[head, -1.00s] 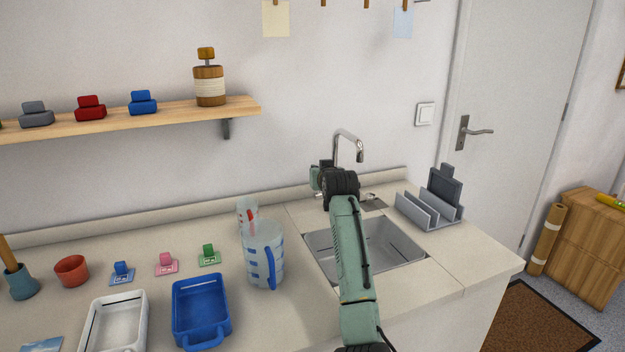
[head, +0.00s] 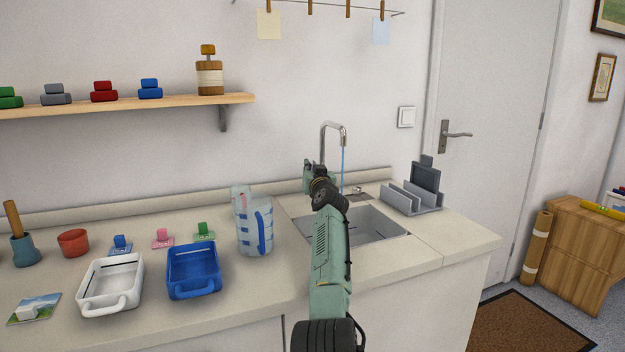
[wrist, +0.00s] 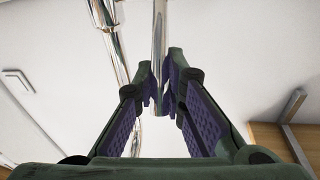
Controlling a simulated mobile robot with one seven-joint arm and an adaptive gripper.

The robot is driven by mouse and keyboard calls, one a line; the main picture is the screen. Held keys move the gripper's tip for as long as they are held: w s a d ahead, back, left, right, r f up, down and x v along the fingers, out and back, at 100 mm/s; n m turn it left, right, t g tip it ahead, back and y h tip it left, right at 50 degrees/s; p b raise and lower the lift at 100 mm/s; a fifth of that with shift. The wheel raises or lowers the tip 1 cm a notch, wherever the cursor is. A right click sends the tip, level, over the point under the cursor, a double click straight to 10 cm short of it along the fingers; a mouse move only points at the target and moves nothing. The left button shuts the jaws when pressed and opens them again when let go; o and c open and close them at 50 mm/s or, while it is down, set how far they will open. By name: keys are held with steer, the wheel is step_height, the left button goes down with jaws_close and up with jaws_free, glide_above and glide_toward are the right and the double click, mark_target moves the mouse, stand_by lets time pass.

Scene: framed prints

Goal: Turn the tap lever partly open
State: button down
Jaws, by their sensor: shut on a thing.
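The chrome tap (head: 334,126) stands behind the sink (head: 365,228). A thin blue stream of water (head: 343,168) falls from its spout. In the wrist view, my gripper (wrist: 162,92) is shut on a chrome bar, the tap lever (wrist: 159,45), which passes between the fingertips. A second chrome pipe of the tap (wrist: 108,40) runs to the left of it. In the head view my gripper (head: 312,176) is at the tap's base, on its left side. My wrist and arm hide the lever and the tap's lower part there.
A measuring jug (head: 256,230) stands left of the sink, with a clear cup (head: 240,200) behind it. A grey rack (head: 412,200) is right of the sink. Blue (head: 194,272) and white (head: 108,290) trays lie further left. The counter's front right is clear.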

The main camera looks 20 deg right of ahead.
steer(key=shift+r+b, duration=0.15)
steer(key=shift+b, duration=0.15)
steer(key=c, duration=1.6)
jaws_free()
steer(key=shift+c, duration=0.2)
steer(key=shift+p, duration=0.55)
